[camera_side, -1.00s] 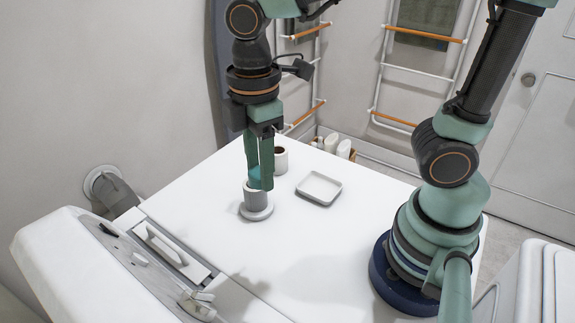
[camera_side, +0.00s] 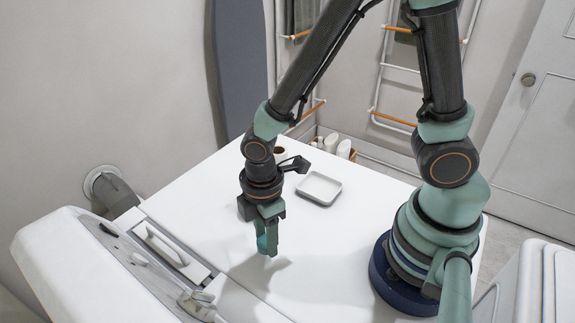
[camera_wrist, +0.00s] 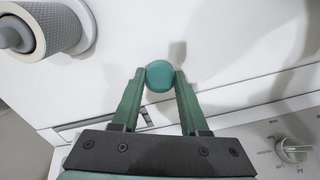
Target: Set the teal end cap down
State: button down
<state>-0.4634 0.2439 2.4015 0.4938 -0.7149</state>
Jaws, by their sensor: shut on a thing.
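The teal end cap (camera_side: 262,243) is a small rounded piece between the fingertips of my gripper (camera_side: 268,246). In the wrist view the cap (camera_wrist: 159,76) is pinched between the two green fingers of my gripper (camera_wrist: 159,84), at their tips. My gripper points down over the white work surface (camera_side: 215,215), near its front part. I cannot tell whether the cap touches the surface or hangs just above it. The fingers partly cover the cap in the side view.
A pale square tray (camera_side: 319,201) lies behind my gripper. A white machine with a knob (camera_wrist: 293,150) borders the surface.

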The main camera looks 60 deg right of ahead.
aim_at(268, 259)
jog(key=shift+f, duration=1.8)
jog(key=shift+f, duration=0.1)
jog(key=shift+c, duration=2.1)
grip_release()
notch_tip(268, 259, up, 12)
jog(key=shift+r, duration=0.1)
jog(key=w+d+r+m+t, duration=0.2)
jog(key=d+r+m+t, duration=0.3)
jog(key=d+r+m, duration=0.7)
jog(key=shift+w+d+r+m+t, duration=0.3)
jog(key=shift+d+m, duration=0.2)
jog(key=shift+m, duration=0.3)
